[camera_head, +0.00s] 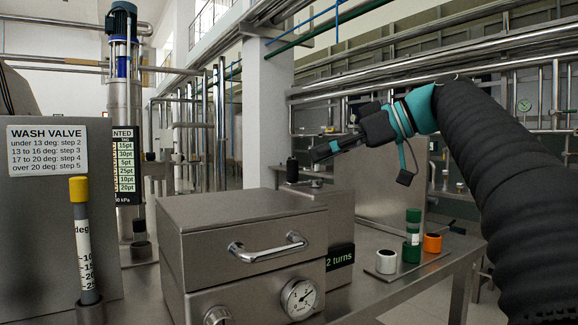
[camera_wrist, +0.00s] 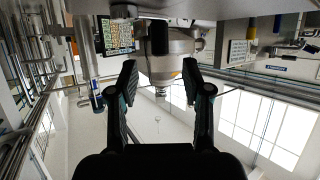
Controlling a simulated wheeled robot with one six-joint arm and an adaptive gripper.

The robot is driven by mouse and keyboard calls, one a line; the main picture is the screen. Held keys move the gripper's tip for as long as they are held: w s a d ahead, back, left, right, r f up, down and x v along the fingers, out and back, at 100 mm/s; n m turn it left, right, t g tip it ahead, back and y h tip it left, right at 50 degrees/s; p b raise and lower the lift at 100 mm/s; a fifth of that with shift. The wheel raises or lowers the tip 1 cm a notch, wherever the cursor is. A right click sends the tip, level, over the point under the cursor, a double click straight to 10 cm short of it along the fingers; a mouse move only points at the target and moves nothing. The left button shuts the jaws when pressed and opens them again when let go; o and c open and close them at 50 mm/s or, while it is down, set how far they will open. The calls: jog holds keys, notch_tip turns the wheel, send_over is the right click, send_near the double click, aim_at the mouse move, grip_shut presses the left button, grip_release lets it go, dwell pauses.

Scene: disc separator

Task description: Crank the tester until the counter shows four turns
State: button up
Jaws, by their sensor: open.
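The tester (camera_head: 325,205) is a steel box behind the drawer cabinet. Its counter (camera_head: 340,258) is a dark plate with green text reading "2 turns". The crank's black upright knob (camera_head: 292,170) stands above the tester's top, beside a small metal hub (camera_head: 316,183). My gripper (camera_head: 322,151) points left, slightly above and right of the knob, with a gap between them. In the wrist view, my gripper (camera_wrist: 160,72) has its two fingers spread with nothing between them. A dark cylinder, likely the knob (camera_wrist: 159,37), shows beyond the fingertips; that picture looks inverted.
A steel cabinet (camera_head: 245,220) with a bar handle and a dial gauge (camera_head: 299,298) stands in front. A green-capped tube (camera_head: 413,226), a white cup (camera_head: 386,261) and an orange cup (camera_head: 432,243) stand right. A yellow-capped tube (camera_head: 78,190) is left.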

aim_at(293, 182)
jog(key=x, duration=0.7)
jog(key=shift+a+f, duration=0.1)
jog(key=shift+a, duration=0.15)
